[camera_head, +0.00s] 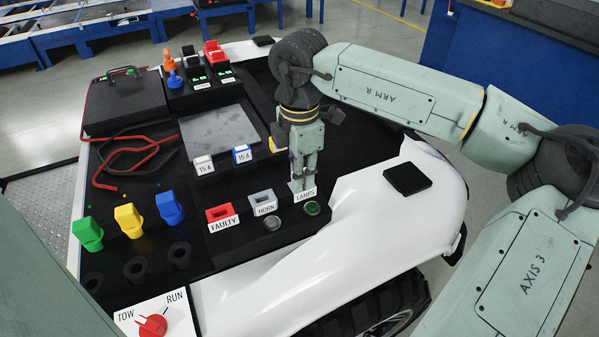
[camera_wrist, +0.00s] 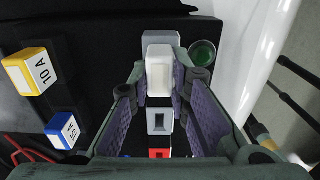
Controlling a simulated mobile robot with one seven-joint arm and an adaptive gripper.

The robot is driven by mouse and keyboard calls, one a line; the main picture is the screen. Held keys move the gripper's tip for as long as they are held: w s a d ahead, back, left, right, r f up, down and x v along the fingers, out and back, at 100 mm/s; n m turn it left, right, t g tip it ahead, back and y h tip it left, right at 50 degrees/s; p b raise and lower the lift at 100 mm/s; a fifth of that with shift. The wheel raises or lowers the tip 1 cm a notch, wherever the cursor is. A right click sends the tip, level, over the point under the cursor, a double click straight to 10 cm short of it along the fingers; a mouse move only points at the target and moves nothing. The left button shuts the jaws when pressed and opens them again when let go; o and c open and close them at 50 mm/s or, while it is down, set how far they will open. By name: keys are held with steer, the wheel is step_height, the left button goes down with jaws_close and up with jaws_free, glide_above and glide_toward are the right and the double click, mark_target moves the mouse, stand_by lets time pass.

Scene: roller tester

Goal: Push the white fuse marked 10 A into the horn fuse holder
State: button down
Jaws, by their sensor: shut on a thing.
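My gripper (camera_wrist: 160,82) is shut on a white fuse (camera_wrist: 160,62), which shows between its fingertips in the wrist view. Any marking on this fuse is turned away from me. In the head view my gripper (camera_head: 302,182) points down just behind the LAMPS label, and its fingers mostly hide the fuse. The grey horn fuse holder (camera_head: 262,200) stands to the left of my gripper with its slot open and empty. It also shows in the wrist view (camera_wrist: 158,120), below the held fuse. I cannot tell whether the fuse touches the LAMPS position beneath it.
A red FAULTY holder (camera_head: 219,213) stands left of the horn holder. A green lamp (camera_head: 312,208) and a grey lamp (camera_head: 271,223) lie in front. A white fuse (camera_head: 203,164) and a blue fuse (camera_head: 242,154), both marked 15 A, stand behind. A yellow 10 A fuse (camera_wrist: 30,72) is nearby.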

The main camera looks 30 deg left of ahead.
steer(key=shift+r, duration=0.65)
stand_by(0.3)
steer(key=c, duration=2.1)
jaws_free()
jaws_close()
steer(key=shift+r, duration=0.1)
steer(key=shift+r+p, duration=1.2)
steer(key=shift+r, duration=1.05)
